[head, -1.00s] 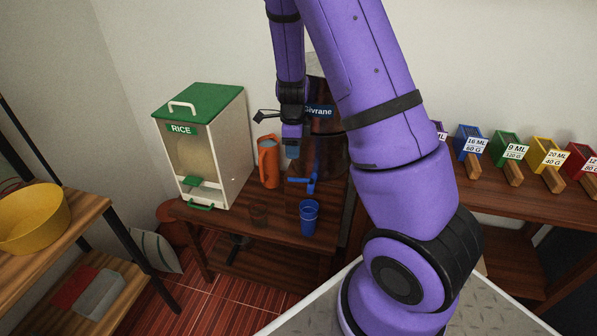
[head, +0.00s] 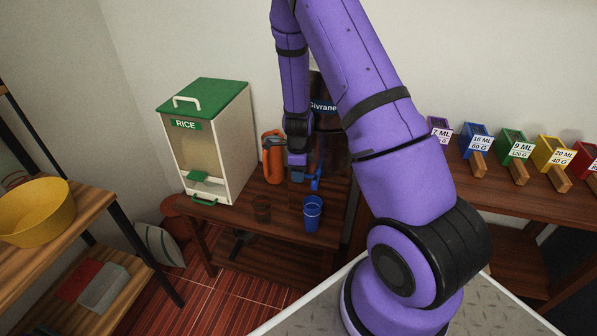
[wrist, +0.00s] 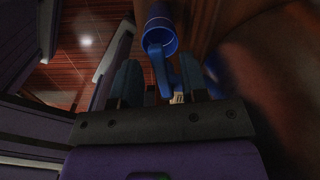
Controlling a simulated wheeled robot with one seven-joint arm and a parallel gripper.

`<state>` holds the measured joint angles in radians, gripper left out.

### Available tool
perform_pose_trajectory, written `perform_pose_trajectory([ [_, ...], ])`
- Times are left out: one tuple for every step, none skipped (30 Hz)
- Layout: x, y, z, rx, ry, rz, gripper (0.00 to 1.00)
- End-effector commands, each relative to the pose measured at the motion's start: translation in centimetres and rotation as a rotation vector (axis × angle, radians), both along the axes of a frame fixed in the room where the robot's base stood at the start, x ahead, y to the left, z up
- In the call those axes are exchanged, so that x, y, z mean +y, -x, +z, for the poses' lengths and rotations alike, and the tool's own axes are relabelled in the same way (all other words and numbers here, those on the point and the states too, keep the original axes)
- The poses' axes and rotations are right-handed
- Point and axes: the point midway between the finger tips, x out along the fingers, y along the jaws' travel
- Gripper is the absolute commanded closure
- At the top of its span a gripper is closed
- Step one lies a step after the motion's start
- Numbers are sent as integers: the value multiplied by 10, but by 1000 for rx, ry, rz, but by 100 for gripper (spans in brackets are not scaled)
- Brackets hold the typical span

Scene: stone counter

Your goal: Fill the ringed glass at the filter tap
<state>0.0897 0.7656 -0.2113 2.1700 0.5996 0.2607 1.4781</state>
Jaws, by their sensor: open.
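A blue glass (head: 312,213) stands upright on the low wooden table; in the wrist view its pale-ringed mouth (wrist: 160,38) shows. The filter is the dark cylinder labelled "Givrane" (head: 322,106), largely hidden behind my arm. Its blue tap (head: 315,183) is close above the glass and partly covered by my gripper. My gripper (head: 298,178) is open and empty, pointing down at the tap. In the wrist view the tap (wrist: 160,70) shows between and beyond my fingers (wrist: 160,78); contact cannot be told.
A dark see-through glass (head: 262,208) stands left of the blue one. An orange jug (head: 272,158) and a rice dispenser (head: 206,143) stand behind and to the left. Coloured scoops (head: 513,150) line the right counter. A yellow bowl (head: 36,212) sits on the left shelf.

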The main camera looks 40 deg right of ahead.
Motion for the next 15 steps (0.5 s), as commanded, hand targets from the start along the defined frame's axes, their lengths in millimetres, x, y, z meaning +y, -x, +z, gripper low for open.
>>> perform_pose_trajectory([
  [0,0,0,0,0,0,60],
  [0,0,0,0,0,0,60],
  [0,0,0,0,0,0,60],
  [0,0,0,0,0,0,60],
  [0,0,0,0,0,0,60],
  [0,0,0,0,0,0,60],
  [0,0,0,0,0,0,64],
  [0,0,0,0,0,0,71],
  [0,0,0,0,0,0,80],
  [0,0,0,0,0,0,87],
  [0,0,0,0,0,0,94],
  [0,0,0,0,0,0,100],
  [0,0,0,0,0,0,100],
  [0,0,0,0,0,0,100],
  [0,0,0,0,0,0,100],
])
